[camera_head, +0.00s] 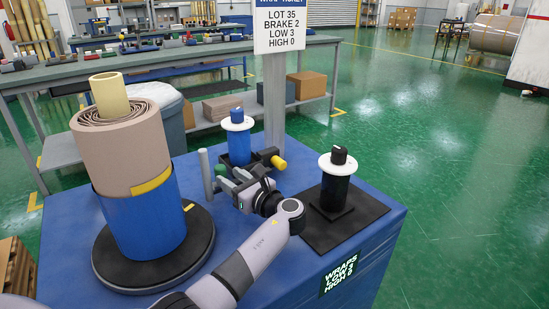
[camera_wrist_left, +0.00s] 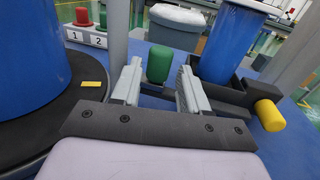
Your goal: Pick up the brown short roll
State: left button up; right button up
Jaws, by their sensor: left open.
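A brown roll (camera_head: 122,150) with a cream core (camera_head: 110,95) sits at the upper end of a blue cylinder (camera_head: 148,222) at the left of the blue table. The blue cylinder stands on a round black base and also shows at the left edge of the left wrist view (camera_wrist_left: 30,60). My left gripper (camera_head: 230,180) is open to the right of the cylinder, apart from the brown roll. In the left wrist view, a green knob (camera_wrist_left: 159,63) appears between its fingers; I cannot tell whether they touch it. My right gripper is not in view.
A blue post with a white disc (camera_head: 238,140) stands behind my left gripper, near a yellow knob (camera_head: 279,163). A black post with a white disc (camera_head: 337,185) stands to the right. A sign (camera_head: 279,28) rises on a grey pole.

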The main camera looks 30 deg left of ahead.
aim_at(121, 140)
jog(key=k+l, duration=0.1)
jog(key=l, duration=0.4)
jog(key=k+l, duration=0.1)
jog(key=l, duration=0.35)
jog(key=k+l, duration=0.1)
jog(key=l, duration=0.4)
